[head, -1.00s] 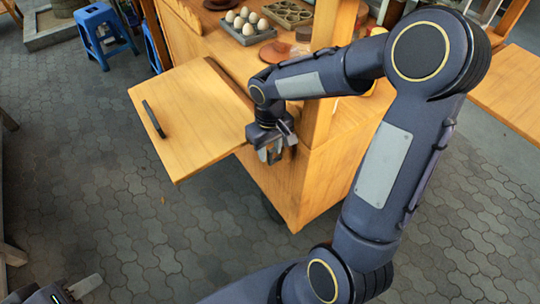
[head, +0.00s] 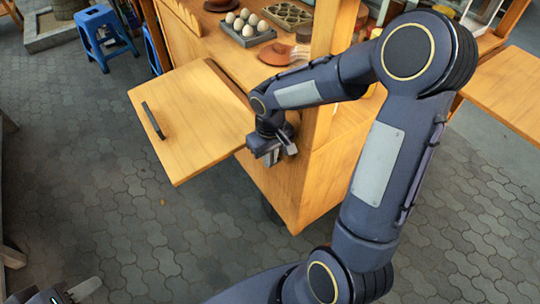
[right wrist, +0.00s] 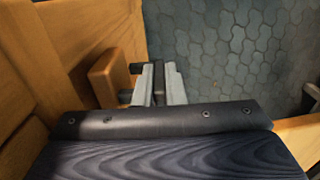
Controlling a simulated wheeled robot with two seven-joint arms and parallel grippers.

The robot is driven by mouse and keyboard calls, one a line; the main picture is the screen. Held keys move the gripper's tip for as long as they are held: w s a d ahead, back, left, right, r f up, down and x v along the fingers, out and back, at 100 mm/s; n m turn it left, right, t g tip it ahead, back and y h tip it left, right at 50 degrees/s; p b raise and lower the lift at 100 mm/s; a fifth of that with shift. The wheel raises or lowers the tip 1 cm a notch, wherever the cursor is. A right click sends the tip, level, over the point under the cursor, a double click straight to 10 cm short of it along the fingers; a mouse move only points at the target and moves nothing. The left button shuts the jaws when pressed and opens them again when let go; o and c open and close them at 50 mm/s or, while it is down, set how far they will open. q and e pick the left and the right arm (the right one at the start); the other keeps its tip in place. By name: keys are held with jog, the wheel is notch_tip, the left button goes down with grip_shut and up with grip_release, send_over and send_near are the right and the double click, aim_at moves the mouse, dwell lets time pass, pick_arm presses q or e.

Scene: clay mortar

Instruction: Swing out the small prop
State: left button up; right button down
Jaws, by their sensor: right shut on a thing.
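The small prop (right wrist: 110,78) is a short wooden block with dark pegs, close beside the cart's wooden side in the right wrist view. My right gripper (right wrist: 158,84) is at the prop's right side, its grey fingers shut on its dark peg; the exact contact is partly hidden. In the head view my right gripper (head: 270,154) is low by the cart front, at the inner edge of the hinged wooden leaf (head: 195,125); the prop is hidden there. The leaf sticks out from the cart and has a black handle. My left gripper (head: 75,293) is cut off at the bottom left.
The wooden cart (head: 290,185) has a post (head: 325,70) right by my right forearm. Its top holds an egg tray (head: 248,35) and clay pieces. A blue stool (head: 103,35) stands at the back left. The paved floor below the leaf is clear.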

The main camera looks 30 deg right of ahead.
jog(key=w+a+m+b, duration=0.1)
jog(key=w+a+b, duration=0.1)
jog(key=a, duration=0.9)
jog(key=shift+m, duration=0.3)
jog(key=c, duration=1.5)
grip_release()
jog(key=shift+d, duration=0.1)
jog(key=shift+r, duration=0.1)
notch_tip(320, 180, up, 8)
jog(key=shift+f+p, duration=0.15)
jog(key=shift+p, duration=0.6)
